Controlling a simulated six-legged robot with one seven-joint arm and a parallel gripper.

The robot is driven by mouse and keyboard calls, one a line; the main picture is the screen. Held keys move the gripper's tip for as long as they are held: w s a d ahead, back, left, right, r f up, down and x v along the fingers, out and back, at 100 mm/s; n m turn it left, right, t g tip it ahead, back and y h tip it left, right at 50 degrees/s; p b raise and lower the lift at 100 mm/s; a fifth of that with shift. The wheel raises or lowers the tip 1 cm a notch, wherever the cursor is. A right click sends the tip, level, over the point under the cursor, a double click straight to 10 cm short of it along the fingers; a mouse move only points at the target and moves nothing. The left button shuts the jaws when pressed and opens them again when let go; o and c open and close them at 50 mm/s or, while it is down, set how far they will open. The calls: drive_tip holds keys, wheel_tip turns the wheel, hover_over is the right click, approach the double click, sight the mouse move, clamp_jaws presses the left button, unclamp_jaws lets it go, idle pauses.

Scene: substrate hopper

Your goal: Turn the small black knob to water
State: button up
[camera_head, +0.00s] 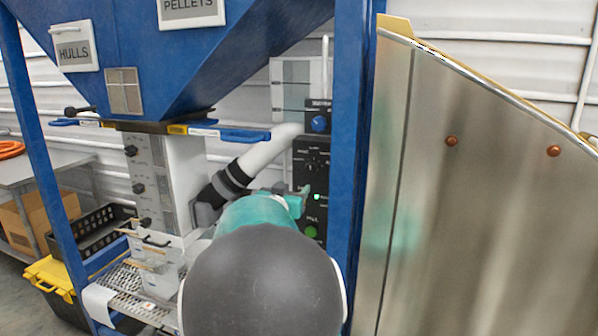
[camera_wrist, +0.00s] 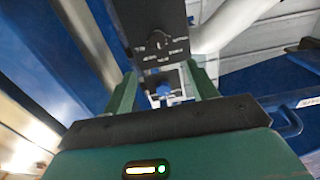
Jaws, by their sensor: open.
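A black control panel (camera_head: 304,178) stands beside the blue post in the head view. The small black knob (camera_head: 311,165) sits on its upper half, among white dial markings too small to read. In the wrist view the panel appears turned over, with the knob (camera_wrist: 157,44) just beyond the fingertips. My gripper (camera_wrist: 162,84) is open, its two green fingers apart with nothing seen held. A blue knob (camera_wrist: 163,90) shows between them, apparently farther back. In the head view my teal gripper (camera_head: 296,203) is in front of the panel's lower left, partly hidden by my arm.
The blue knob (camera_head: 319,123) is on a box above the panel. A green light (camera_head: 317,197) and green button (camera_head: 311,231) are lower down. A blue post (camera_head: 350,130) and metal sheet (camera_head: 470,210) stand right; a white pipe (camera_head: 268,151) runs left.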

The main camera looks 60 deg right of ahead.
sight(310, 170)
drive_tip(key=d, duration=0.4)
drive_tip(key=w+d, duration=0.1)
drive_tip(key=d, duration=0.8)
drive_tip(key=shift+w+d, duration=0.4)
drive_tip(key=c, duration=1)
